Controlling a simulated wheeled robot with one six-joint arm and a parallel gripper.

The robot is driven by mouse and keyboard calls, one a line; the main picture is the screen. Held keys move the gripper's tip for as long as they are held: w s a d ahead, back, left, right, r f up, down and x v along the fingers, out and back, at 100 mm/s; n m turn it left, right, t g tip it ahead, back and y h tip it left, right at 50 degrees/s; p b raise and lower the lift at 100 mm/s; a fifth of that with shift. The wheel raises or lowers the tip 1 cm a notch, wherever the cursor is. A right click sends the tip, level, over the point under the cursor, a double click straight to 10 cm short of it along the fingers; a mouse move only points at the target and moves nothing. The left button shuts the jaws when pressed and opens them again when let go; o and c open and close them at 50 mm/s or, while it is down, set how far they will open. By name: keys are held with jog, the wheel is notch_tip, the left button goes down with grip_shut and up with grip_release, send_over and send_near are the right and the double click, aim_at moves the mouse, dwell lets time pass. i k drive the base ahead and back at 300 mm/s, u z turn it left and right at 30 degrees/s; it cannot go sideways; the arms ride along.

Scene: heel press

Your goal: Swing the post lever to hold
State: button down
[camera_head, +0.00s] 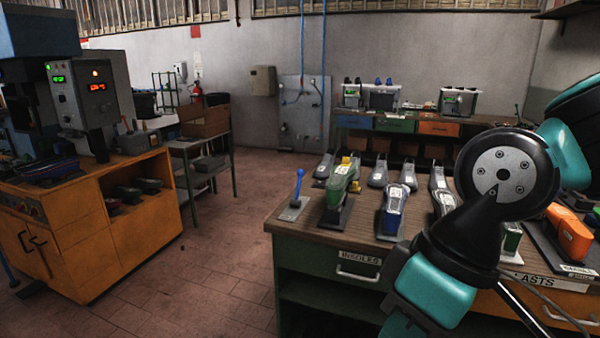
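A small post lever (298,188) with a blue handle stands on a flat grey base plate (294,210) at the left front corner of the workbench. Its handle looks roughly upright, with a slight lean. Whether it is in its hold position cannot be told. My teal and black arm fills the right side of the view, well to the right of the lever. My gripper is outside the view, so what it holds cannot be seen.
A green last (341,186) on a dark stand is just right of the lever, then a blue one (395,207). Several grey lasts stand behind. An orange machine cabinet (95,225) is at left. Open tiled floor (205,265) lies between it and the bench.

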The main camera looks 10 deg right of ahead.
aim_at(300, 171)
jog(key=u, duration=0.35)
jog(key=i, duration=0.5)
jog(key=u, duration=0.95)
jog(key=i, duration=2)
jog(key=z, duration=0.95)
jog(key=i, duration=0.95)
jog(key=z, duration=0.9)
